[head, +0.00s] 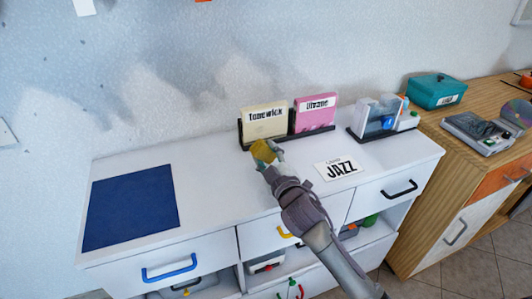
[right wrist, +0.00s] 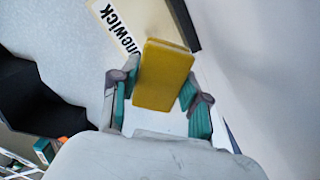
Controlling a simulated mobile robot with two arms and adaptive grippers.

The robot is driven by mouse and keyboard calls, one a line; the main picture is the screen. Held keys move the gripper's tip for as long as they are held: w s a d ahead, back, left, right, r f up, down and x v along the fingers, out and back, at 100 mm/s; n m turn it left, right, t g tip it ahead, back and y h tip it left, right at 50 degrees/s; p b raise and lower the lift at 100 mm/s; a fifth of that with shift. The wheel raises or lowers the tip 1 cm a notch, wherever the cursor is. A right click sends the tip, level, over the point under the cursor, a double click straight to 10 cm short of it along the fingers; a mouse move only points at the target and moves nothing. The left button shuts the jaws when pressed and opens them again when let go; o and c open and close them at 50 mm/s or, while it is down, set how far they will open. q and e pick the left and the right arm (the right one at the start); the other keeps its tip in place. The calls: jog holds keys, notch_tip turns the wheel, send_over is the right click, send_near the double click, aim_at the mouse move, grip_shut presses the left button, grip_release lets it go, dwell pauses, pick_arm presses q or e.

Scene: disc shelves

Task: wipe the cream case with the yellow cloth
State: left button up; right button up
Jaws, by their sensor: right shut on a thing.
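The cream case (head: 264,121) stands upright in a dark rack at the back of the white cabinet top, its dark lettering facing out. It also shows in the right wrist view (right wrist: 143,17), tilted, with part of its lettering visible. My right gripper (head: 267,154) is shut on the yellow cloth (head: 262,151), just in front of the case's lower part. In the right wrist view the cloth (right wrist: 162,75) is a thick yellow block between the fingers and overlaps the case's edge. I cannot tell whether it touches the case. My left gripper is out of view.
A pink case (head: 315,112) stands right of the cream one. A rack with discs (head: 378,117) stands further right, and a JAZZ card (head: 340,168) lies in front. A blue mat (head: 130,208) lies at the left. The white top between mat and gripper is clear.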

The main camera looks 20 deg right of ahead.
aim_at(265, 128)
jog(key=shift+w, duration=0.1)
jog(key=shift+w, duration=0.15)
jog(key=shift+w+a+b, duration=0.1)
jog(key=shift+w+b, duration=0.35)
jog(key=shift+w, duration=2.8)
jog(key=shift+w+b, duration=0.3)
jog(key=shift+w, duration=0.65)
jog(key=shift+d+p, duration=0.6)
jog(key=shift+d, duration=1.3)
jog(key=shift+w+d+p, duration=0.1)
jog(key=shift+w+p, duration=0.05)
jog(key=shift+p, duration=0.15)
